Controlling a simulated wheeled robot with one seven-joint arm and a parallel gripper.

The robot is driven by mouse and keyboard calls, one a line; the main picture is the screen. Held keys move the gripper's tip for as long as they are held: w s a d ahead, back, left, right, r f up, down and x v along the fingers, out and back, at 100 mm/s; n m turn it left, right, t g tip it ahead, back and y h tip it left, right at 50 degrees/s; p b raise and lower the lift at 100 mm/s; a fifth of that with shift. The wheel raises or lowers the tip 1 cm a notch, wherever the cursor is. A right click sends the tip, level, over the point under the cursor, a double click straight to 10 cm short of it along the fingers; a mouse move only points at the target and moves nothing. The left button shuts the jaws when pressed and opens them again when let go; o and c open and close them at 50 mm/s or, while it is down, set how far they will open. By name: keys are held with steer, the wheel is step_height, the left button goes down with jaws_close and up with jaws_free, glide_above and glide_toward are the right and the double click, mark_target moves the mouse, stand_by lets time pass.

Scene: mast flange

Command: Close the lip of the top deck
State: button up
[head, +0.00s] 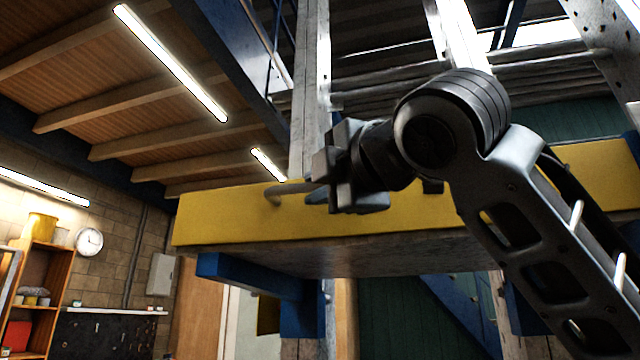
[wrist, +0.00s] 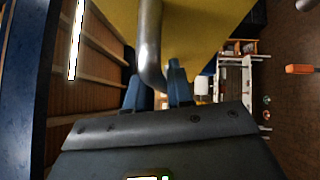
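The top deck's lip (head: 235,222) is a long yellow panel across the middle of the head view, above the deck's grey underside (head: 360,257). It also fills the top middle of the wrist view (wrist: 200,30). A grey bar handle (head: 290,188) stands off the lip's face. My gripper (head: 322,183) is at this handle, in front of the lip. In the wrist view its two blue-grey fingers (wrist: 157,85) lie on either side of the curved handle (wrist: 149,45), with little gap. The handle's far part is hidden behind my gripper in the head view.
Blue beams (head: 255,277) support the deck. A wooden post (head: 309,90) rises behind the lip. Ceiling joists and lamps (head: 170,62) are above left. A shelf (head: 40,290) and a clock (head: 89,241) are by the far left wall. The space left of the deck looks clear.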

steer(key=shift+o, duration=1.3)
steer(key=b+v, duration=0.2)
steer(key=v, duration=0.5)
steer(key=shift+s+d, duration=0.2)
steer(key=shift+s, duration=0.1)
steer(key=shift+f, duration=0.1)
